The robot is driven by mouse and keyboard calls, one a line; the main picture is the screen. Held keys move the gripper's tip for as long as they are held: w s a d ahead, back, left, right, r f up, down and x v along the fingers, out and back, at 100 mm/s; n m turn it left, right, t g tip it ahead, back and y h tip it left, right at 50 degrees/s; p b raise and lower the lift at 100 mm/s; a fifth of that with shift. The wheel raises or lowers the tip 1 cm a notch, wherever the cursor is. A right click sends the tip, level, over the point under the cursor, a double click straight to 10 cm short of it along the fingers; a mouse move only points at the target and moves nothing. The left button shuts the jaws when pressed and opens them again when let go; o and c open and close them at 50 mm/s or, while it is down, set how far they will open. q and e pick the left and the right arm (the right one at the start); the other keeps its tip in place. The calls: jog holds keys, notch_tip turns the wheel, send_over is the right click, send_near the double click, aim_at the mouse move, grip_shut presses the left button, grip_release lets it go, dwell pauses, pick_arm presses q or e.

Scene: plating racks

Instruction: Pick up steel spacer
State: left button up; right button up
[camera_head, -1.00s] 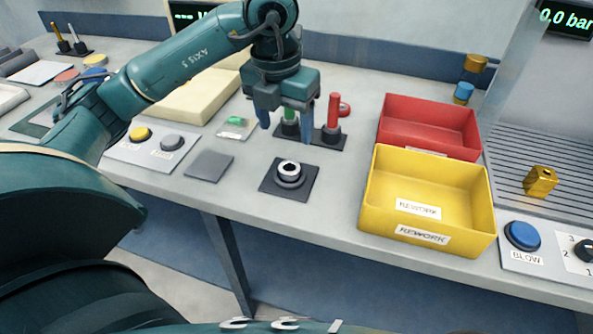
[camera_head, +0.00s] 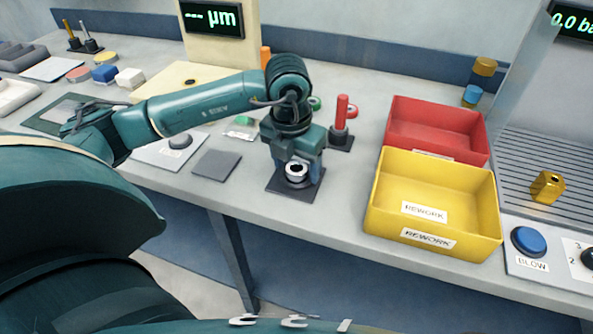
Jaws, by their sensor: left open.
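The steel spacer (camera_head: 296,168) is a shiny ring with a dark hole. It sits on a dark square pad (camera_head: 293,194) in the middle of the bench. My left gripper (camera_head: 296,176) has come down over it, with one finger on each side of the ring. The jaws are open, and I cannot tell whether either finger touches the ring. The gripper partly hides the ring and the back of the pad. My right gripper is not in view.
A yellow rework bin (camera_head: 380,210) and a red bin (camera_head: 402,113) stand to the right. A red post (camera_head: 341,112) on a dark base stands just behind my gripper. A flat grey pad (camera_head: 216,165) lies to the left. A blue button (camera_head: 528,240) is at the front right.

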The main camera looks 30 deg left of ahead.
pick_arm(q)
jog(key=shift+c, duration=0.5)
jog(key=c, duration=1.1)
jog(key=shift+c, duration=0.2)
